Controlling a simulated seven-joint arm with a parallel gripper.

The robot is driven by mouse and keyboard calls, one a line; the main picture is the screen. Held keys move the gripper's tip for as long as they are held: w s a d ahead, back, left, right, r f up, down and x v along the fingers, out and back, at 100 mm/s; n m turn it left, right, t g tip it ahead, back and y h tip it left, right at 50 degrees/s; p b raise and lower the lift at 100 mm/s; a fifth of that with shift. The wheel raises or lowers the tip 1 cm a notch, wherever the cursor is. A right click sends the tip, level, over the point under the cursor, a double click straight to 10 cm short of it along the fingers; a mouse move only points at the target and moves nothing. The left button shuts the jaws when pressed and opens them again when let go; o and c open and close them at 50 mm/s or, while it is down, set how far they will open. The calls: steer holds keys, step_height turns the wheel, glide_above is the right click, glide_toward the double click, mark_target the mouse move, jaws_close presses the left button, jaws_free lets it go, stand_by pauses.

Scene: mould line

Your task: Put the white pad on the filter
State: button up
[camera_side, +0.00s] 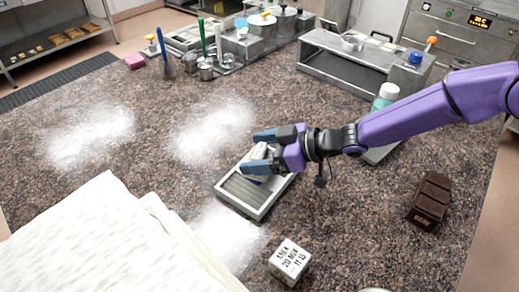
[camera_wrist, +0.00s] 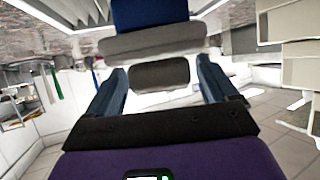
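My gripper (camera_side: 260,152), with blue fingers, points left over a grey tray-like frame with a ribbed face (camera_side: 243,192), which looks like the filter. A white piece (camera_side: 263,151) lies between the fingers and looks like the white pad. In the wrist view my gripper (camera_wrist: 165,82) has a finger against each side of this white body (camera_wrist: 160,92), which has a dark patch. A grey bar and a blue block show beyond it. The fingers appear shut on it. The fingers hide part of the piece, and I cannot tell whether it touches the filter.
White cloth (camera_side: 110,240) covers the front left. A printed white cube (camera_side: 289,262) stands in front, and a dark brown block (camera_side: 431,200) at right. A white-capped bottle (camera_side: 386,96) stands behind my arm. Metal racks and tools line the back. The powder-dusted left middle is clear.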

steer(key=shift+o, duration=0.8)
steer(key=shift+d+r, duration=0.25)
steer(key=shift+r, duration=0.05)
steer(key=v, duration=1.1)
steer(key=shift+s+d, duration=0.2)
steer(key=shift+d+r, duration=0.1)
steer(key=s+d+g+h, duration=0.2)
steer(key=s+d+h, duration=0.3)
steer(key=s+d, duration=0.8)
steer(key=s+d+r+m+g+h, duration=0.1)
steer(key=s+d+h, duration=0.5)
steer(key=s+d, duration=0.7)
steer(key=d+g, duration=0.1)
steer(key=d, duration=0.8)
steer(key=shift+s+d+r+h, duration=0.25)
steer(key=shift+h, duration=0.05)
